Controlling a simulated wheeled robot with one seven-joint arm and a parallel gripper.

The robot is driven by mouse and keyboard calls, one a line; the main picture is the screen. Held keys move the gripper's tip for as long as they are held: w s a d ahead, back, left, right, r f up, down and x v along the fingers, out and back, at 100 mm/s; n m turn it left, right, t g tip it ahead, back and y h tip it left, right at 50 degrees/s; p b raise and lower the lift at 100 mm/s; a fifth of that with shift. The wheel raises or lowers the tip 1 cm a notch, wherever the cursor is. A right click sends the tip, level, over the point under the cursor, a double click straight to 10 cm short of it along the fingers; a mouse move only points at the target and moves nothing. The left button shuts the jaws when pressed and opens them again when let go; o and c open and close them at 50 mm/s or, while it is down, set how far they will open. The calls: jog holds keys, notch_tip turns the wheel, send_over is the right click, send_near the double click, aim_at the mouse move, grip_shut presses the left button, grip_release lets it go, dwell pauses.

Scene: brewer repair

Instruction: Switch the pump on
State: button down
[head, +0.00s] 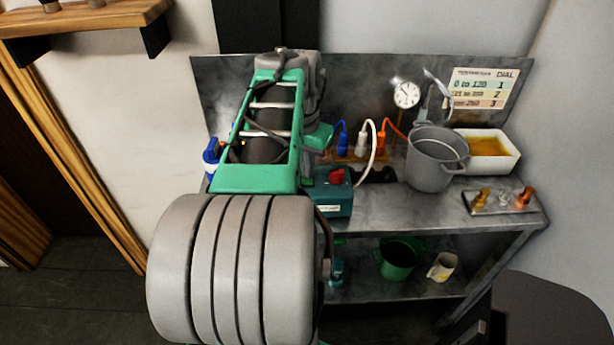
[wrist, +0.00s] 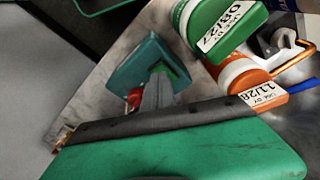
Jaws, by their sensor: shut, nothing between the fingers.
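The pump box (head: 330,195) is a teal box on the bench with a red switch (head: 337,176) on top. In the wrist view I take the teal shape (wrist: 140,62) to be this box, and the red switch (wrist: 133,98) shows partly beside my finger. My gripper (wrist: 160,75) is shut and empty, its grey fingers over the teal box close to the switch. Whether the fingers touch the switch cannot be told.
Blue, white and orange connectors (head: 361,141) stand behind the box. A grey pot (head: 436,160), a white tray (head: 510,150) and a plate of brass fittings (head: 475,207) lie to the right. The wrist view shows a green-capped bottle (wrist: 232,28) and an orange-capped bottle (wrist: 245,78) nearby.

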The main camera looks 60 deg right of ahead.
aim_at(307, 181)
jog(key=shift+f+b, duration=0.55)
jog(key=shift+f, duration=0.2)
notch_tip(307, 181, up, 7)
jog(key=p, duration=0.5)
dwell(0.4)
jog(key=shift+a, duration=0.1)
